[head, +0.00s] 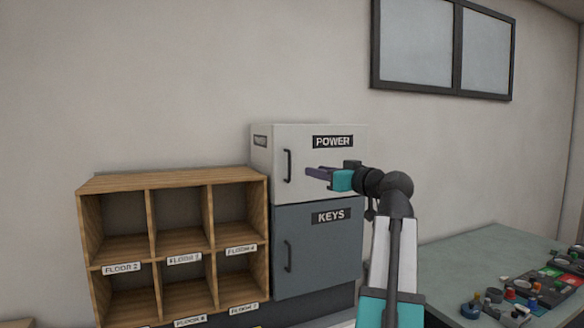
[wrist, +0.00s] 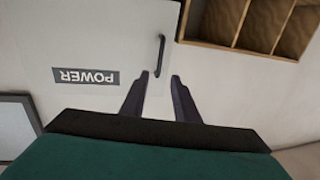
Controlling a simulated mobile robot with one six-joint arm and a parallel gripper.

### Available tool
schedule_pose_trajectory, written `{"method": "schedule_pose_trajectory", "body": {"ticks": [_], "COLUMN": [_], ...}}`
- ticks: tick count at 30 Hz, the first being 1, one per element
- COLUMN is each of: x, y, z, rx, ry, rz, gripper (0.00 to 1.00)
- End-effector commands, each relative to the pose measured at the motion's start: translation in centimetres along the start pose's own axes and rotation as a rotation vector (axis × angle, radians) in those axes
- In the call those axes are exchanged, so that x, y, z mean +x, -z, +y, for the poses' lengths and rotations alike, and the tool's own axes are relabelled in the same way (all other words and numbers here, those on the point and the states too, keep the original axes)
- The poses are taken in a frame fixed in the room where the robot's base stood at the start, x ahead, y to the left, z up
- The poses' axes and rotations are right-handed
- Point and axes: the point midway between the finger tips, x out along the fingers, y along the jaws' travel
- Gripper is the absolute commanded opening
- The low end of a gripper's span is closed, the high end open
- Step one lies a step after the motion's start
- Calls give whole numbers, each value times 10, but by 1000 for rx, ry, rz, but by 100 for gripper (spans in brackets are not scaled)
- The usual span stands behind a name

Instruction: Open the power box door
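The power box (head: 262,170) is a white cabinet on top of a grey one, with a black POWER label on its door (head: 330,185). Its door looks shut. A dark vertical handle (head: 287,167) is at the door's left edge. My gripper (head: 308,172) is in front of the door, to the right of the handle, with its fingers pointing left. In the wrist view the two dark fingers (wrist: 160,75) are apart with nothing between them, and the handle (wrist: 160,55) shows just beyond their tips. The POWER label (wrist: 86,76) appears upside down there.
The grey KEYS box (head: 325,255) is directly below, with its own handle (head: 287,253). A wooden pigeonhole shelf (head: 172,179) stands to the left. A green table (head: 470,258) with several small objects is at the right.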

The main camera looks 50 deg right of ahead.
Motion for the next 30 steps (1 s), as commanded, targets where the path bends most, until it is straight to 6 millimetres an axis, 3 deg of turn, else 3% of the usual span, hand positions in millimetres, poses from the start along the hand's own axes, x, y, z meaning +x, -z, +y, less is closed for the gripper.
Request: {"method": "schedule_pose_trajectory", "body": {"ticks": [21,30], "x": [97,126], "y": [2,0], "z": [-1,-1], "rx": [1,0], "ry": [3,2], "rz": [-2,-2], "gripper": [28,28]}}
